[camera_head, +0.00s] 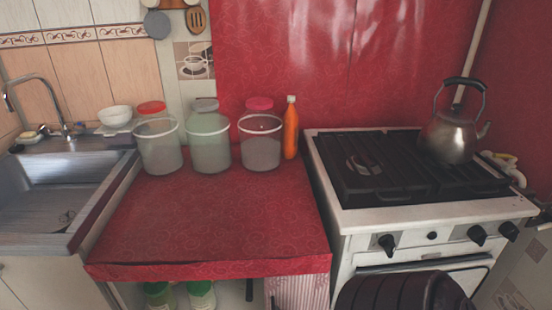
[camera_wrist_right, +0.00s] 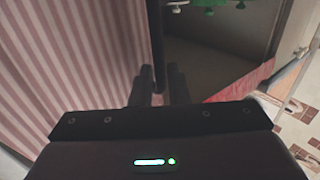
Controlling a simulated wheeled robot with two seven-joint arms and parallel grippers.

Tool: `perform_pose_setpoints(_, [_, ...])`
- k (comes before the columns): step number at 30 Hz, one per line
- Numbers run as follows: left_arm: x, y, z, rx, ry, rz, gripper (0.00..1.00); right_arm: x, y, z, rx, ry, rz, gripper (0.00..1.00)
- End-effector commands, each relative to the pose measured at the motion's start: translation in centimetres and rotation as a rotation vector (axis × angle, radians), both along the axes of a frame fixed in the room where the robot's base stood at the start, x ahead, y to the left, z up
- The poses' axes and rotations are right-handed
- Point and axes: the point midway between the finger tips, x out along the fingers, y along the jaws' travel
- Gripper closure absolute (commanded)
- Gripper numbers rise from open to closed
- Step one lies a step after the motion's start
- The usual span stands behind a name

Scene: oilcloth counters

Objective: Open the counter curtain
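The pink striped curtain (camera_head: 297,291) hangs under the right part of the red counter, with an open gap to its left. In the right wrist view the curtain (camera_wrist_right: 75,65) fills the left side, and a dark upright handle bar (camera_wrist_right: 157,40) runs along its edge. My right gripper (camera_wrist_right: 159,88) has its two dark fingers close together on either side of the bar's end and looks shut on it; the exact contact is hard to see. In the head view the right gripper is hidden. My left gripper is not in view.
Green-lidded jars (camera_head: 201,292) stand in the dark space under the counter (camera_head: 215,215). Several tubs and an orange bottle (camera_head: 291,128) stand on its back edge. A sink (camera_head: 50,195) is at left. A stove (camera_head: 400,215) with a kettle (camera_head: 452,135) is at right.

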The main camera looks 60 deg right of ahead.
Motion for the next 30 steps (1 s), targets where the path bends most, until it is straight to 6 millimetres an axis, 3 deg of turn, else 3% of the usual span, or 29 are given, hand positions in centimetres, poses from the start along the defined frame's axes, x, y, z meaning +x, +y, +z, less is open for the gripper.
perform_pose_setpoints(4, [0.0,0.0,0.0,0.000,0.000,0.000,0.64,0.0,0.0,0.0,0.000,0.000,0.000,0.68])
perform_pose_setpoints(13, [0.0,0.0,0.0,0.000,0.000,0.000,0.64,-0.3,0.1,-0.1,0.001,0.002,0.000,0.68])
perform_pose_setpoints(24, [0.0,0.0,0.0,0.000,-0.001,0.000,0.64,-5.7,1.9,-0.1,0.001,0.004,-0.001,0.68])
perform_pose_setpoints(30, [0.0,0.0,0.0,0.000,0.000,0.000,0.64,-7.3,2.4,0.0,0.000,0.000,0.000,0.68])
